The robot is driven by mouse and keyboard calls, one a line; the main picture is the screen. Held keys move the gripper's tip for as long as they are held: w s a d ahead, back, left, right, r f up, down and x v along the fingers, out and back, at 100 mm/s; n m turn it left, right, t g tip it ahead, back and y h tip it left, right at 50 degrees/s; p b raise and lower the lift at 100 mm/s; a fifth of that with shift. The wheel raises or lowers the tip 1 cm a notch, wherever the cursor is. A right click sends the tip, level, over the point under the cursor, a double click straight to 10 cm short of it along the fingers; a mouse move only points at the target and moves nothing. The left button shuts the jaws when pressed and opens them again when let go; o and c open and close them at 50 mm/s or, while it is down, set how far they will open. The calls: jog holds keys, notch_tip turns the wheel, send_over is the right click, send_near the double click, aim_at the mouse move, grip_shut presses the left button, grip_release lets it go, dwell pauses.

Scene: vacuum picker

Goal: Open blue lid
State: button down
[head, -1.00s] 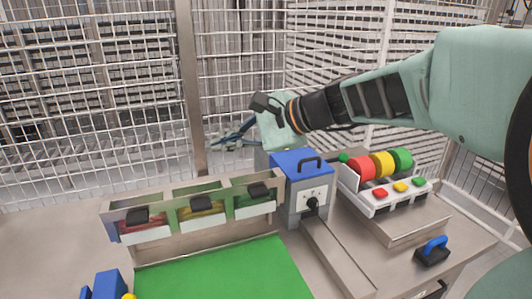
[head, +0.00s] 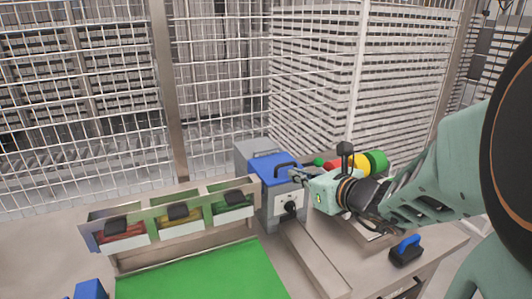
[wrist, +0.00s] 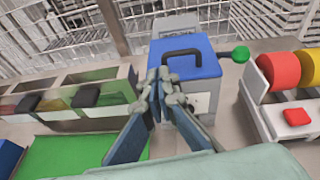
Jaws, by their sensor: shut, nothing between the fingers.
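The blue lid (head: 267,162) lies closed on top of a grey box (head: 273,205) and has a black arched handle (head: 286,167). In the wrist view the lid (wrist: 198,66) and its handle (wrist: 182,54) show clearly just beyond my fingers. My gripper (head: 294,175) is at the right front side of the box, by the lid's front edge. In the wrist view my gripper (wrist: 164,80) has its fingertips together with nothing between them, in front of the lid and below the handle. Whether the fingertips touch the lid or box I cannot tell.
A rack with red, yellow and green bins (head: 178,213) stands left of the box. A green mat (head: 200,275) lies in front. Red, yellow and green cylinders (head: 375,162) stand right, partly behind my arm. A blue-handled block (head: 406,250) sits at front right.

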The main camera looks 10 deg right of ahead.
aim_at(278, 168)
jog(key=w+f+m+h, duration=0.1)
jog(key=w+f, duration=0.3)
jog(key=w, duration=0.4)
jog(key=shift+f+m, duration=0.4)
jog(key=shift+m, duration=0.1)
jog(key=shift+w+a+r, duration=0.1)
jog(key=shift+r, duration=0.05)
